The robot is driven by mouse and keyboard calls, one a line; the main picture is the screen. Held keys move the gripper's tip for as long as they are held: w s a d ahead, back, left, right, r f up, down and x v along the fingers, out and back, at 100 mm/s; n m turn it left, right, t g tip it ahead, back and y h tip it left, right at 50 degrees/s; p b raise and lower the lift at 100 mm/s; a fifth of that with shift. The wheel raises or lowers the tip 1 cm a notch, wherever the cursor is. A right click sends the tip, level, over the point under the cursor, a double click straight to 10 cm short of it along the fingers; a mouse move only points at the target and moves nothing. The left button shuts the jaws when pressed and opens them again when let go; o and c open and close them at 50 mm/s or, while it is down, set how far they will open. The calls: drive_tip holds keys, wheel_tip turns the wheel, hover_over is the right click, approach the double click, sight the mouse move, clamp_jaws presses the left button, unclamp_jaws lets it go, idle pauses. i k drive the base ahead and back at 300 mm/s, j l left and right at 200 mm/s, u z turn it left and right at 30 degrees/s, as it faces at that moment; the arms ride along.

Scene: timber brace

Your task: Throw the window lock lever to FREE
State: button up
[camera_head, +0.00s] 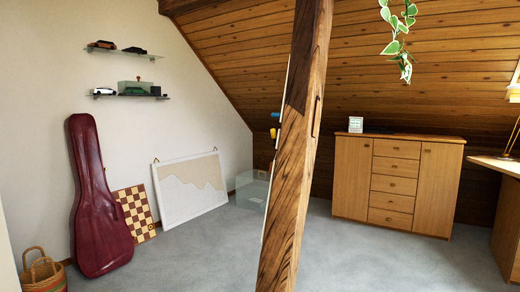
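I cannot make out a window lock lever or a FREE marking in this view. A slanted timber post (300,130) crosses the middle of the picture and hides what is behind it. A thin dark handle-like piece (316,116) sits on its right side. Small blue and orange parts (274,125) show at its left edge; I cannot tell what they are. A narrow bright patch, perhaps part of a window, is cut off at the right edge. My gripper is not in view.
A wooden cabinet (397,183) stands at the back right, with a desk (506,200) at the right edge. A guitar case (97,195), chessboard (136,213), framed board (190,190) and basket (43,272) line the left wall. Grey carpet (375,262) is clear on both sides of the post.

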sight(274, 135)
drive_tip(key=j+z, duration=0.1)
drive_tip(key=j, duration=0.25)
drive_tip(key=i+j+z, duration=0.15)
drive_tip(key=j, duration=0.25)
drive_tip(key=i+j+z, duration=0.15)
drive_tip(key=i+j, duration=0.2)
drive_tip(key=i+j+z, duration=0.15)
drive_tip(key=i+j, duration=0.15)
drive_tip(key=j, duration=0.25)
